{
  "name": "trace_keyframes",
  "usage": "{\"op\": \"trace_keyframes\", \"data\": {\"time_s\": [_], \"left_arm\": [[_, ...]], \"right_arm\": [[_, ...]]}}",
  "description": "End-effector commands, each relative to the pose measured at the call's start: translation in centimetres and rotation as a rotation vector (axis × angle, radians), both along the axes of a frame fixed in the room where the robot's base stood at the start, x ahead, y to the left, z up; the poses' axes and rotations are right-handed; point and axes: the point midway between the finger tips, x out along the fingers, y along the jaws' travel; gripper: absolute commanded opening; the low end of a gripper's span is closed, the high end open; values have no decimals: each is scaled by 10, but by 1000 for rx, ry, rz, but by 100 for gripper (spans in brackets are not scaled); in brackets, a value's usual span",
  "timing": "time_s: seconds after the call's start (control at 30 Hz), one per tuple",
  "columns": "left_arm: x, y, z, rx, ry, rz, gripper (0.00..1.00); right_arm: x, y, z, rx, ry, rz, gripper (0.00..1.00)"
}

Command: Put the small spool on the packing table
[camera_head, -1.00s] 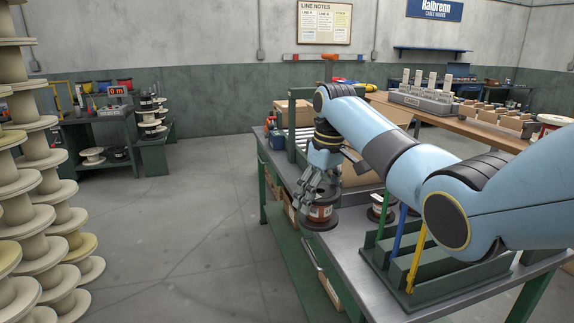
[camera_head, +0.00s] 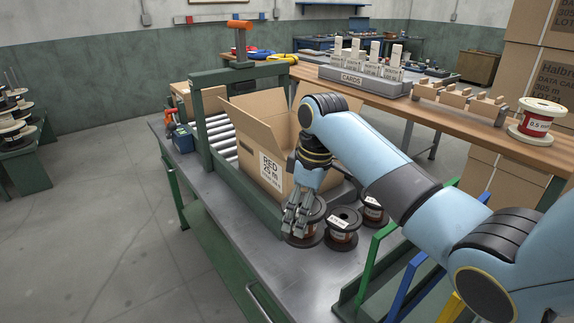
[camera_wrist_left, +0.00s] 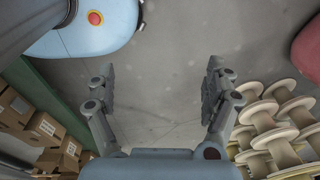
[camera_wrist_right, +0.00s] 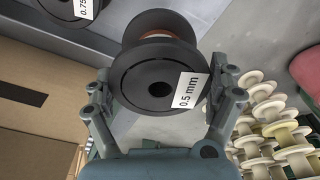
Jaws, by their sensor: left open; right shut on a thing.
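My right gripper (camera_head: 299,213) is shut on a black-flanged spool (camera_head: 308,236), at the near-left side of the grey metal packing table (camera_head: 269,262). In the right wrist view the held spool (camera_wrist_right: 155,88) shows a "0.5 mm" label, between the fingers of the gripper (camera_wrist_right: 160,95). I cannot tell if its base touches the tabletop. Two similar spools stand to its right on the table: a nearer one (camera_head: 342,229) and another (camera_head: 374,211); one labelled "0.75" shows in the right wrist view (camera_wrist_right: 72,8). My left gripper (camera_wrist_left: 160,82) is open and empty above the floor.
An open carton (camera_head: 258,150) marked "RED 25 m" stands behind the gripper, by a roller conveyor (camera_head: 221,135). A green rack (camera_head: 372,262) with coloured handles is at right. A wooden bench (camera_head: 460,105) bears a card holder and a red spool. Bare tabletop lies in front.

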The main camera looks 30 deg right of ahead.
Motion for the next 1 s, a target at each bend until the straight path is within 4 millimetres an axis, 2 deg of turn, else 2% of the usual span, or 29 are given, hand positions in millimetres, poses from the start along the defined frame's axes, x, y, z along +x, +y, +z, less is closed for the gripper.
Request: {"op": "trace_keyframes", "data": {"time_s": [0.07, 0.17, 0.33, 0.5, 0.73, 1.0], "left_arm": [[-8, 7, 1, 7, 12, -2, 86], [-10, 12, 1, 15, 14, -4, 86], [1, 14, 1, 17, -2, -6, 86], [14, 13, 2, 15, -22, -6, 86], [12, 7, -1, 8, -19, -4, 86], [6, 7, -2, 8, -9, -3, 86]], "right_arm": [[0, 1, 0, 1, -2, 3, 32], [-1, 1, -14, 1, 1, 3, 32], [-1, 1, -44, 0, 1, 2, 32], [0, 1, -61, 0, -1, 2, 32], [0, 1, -93, 0, 0, 2, 32], [0, 0, -99, -1, -3, 2, 32]]}}
